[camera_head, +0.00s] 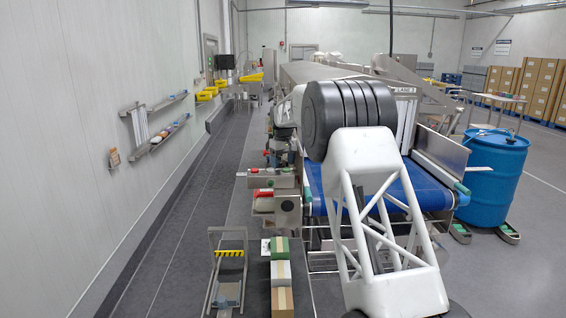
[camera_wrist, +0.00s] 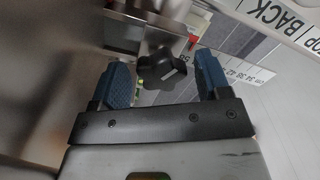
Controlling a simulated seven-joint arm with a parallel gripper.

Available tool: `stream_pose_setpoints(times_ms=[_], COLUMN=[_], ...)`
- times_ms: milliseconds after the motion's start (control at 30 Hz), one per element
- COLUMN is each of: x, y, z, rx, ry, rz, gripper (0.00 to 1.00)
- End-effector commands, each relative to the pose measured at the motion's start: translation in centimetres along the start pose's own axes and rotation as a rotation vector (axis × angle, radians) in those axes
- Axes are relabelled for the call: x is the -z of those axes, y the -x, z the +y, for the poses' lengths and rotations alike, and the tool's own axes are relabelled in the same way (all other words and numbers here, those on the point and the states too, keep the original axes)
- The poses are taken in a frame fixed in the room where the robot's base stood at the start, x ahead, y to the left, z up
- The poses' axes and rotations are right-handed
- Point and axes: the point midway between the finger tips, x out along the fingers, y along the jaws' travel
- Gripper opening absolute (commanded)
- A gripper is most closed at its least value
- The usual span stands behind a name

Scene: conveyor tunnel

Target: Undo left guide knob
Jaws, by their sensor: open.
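In the wrist view a black lobed knob (camera_wrist: 161,68) sits on a metal bracket just beyond my gripper (camera_wrist: 163,82). My gripper is open, with one blue-padded finger on each side of the knob. Gaps show between the pads and the knob, so no contact is visible. In the head view my white arm and its dark joint stand in front of the machine, and my gripper is hidden there. Which knob in the head view matches this one I cannot tell.
A blue conveyor belt (camera_head: 390,186) runs behind my arm. A blue drum (camera_head: 490,178) stands at the right. Several boxes (camera_head: 281,272) and a small cart (camera_head: 228,270) stand at the front left. In the wrist view a ruled scale (camera_wrist: 245,72) lies beside the knob.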

Motion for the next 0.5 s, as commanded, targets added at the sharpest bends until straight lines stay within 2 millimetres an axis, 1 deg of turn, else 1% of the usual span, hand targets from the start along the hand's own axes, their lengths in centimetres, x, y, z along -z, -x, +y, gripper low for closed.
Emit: stream_pose_setpoints(times_ms=[133, 267, 367, 500], x=[0.0, 0.0, 0.0, 0.0], y=[0.2, 0.9, 1.8, 3.5], z=[0.0, 0.0, 0.0, 0.0], rx=[0.0, 0.0, 0.0, 0.0], ry=[0.0, 0.0, 0.0, 0.0], rz=[0.0, 0.0, 0.0, 0.001], gripper=[0.7, 0.7, 0.7, 0.7])
